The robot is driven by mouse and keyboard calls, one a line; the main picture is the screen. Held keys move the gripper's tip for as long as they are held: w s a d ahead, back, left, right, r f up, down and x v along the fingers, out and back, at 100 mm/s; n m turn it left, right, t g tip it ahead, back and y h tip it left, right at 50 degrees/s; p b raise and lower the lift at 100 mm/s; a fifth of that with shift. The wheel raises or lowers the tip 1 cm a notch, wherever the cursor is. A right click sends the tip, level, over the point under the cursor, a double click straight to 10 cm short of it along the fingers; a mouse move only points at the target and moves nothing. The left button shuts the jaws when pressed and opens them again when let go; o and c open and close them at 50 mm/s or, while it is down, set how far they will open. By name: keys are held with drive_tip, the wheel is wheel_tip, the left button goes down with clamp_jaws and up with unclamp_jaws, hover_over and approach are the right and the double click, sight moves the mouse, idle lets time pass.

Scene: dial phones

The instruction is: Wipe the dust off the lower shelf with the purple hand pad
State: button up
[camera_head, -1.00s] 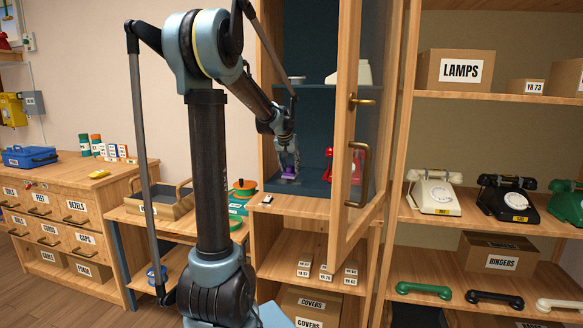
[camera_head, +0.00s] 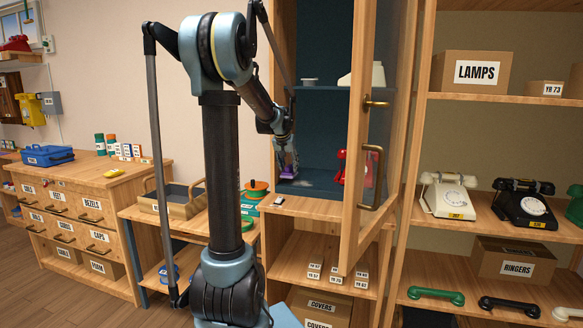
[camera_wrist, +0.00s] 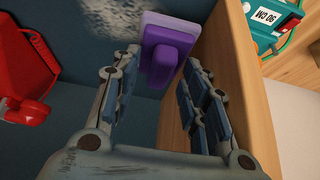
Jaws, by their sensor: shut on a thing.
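The purple hand pad (camera_wrist: 165,50) is between the fingertips of my gripper (camera_wrist: 160,70), which is shut on its raised grip. In the head view my gripper (camera_head: 287,160) reaches into the open cabinet at its left side, with the pad (camera_head: 288,174) low over the blue lower shelf (camera_head: 318,191). The wrist view shows a pale speckled dust patch (camera_wrist: 112,14) on the shelf (camera_wrist: 75,75), just left of the pad. The pad lies close beside the cabinet's wooden side (camera_wrist: 238,70). Whether it touches the shelf is hard to tell.
A red telephone (camera_head: 342,166) stands on the lower shelf to the right; it also shows in the wrist view (camera_wrist: 22,75). The glass cabinet door (camera_head: 372,130) stands open at the right. The upper shelf (camera_head: 318,88) holds pale items. A teal item (camera_wrist: 268,22) lies outside the wooden side.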

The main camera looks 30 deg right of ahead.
drive_tip(key=shift+w+r, duration=0.15)
drive_tip(key=shift+w, duration=0.15)
drive_tip(key=shift+s+d+r, duration=0.2)
drive_tip(key=shift+s+d, duration=1.65)
drive_tip(key=shift+s, duration=0.25)
drive_tip(key=shift+s+d+r, duration=0.15)
drive_tip(key=shift+s+d, duration=1.65)
drive_tip(key=shift+s, duration=0.3)
drive_tip(key=shift+w+a+r, duration=0.2)
drive_tip(key=shift+w+a, duration=1.6)
drive_tip(key=shift+w, duration=0.3)
drive_tip(key=shift+w+a+r, duration=0.15)
drive_tip(key=shift+w+a, duration=1.65)
drive_tip(key=shift+w, duration=0.3)
drive_tip(key=shift+w+r, duration=0.15)
drive_tip(key=shift+r, duration=2.9)
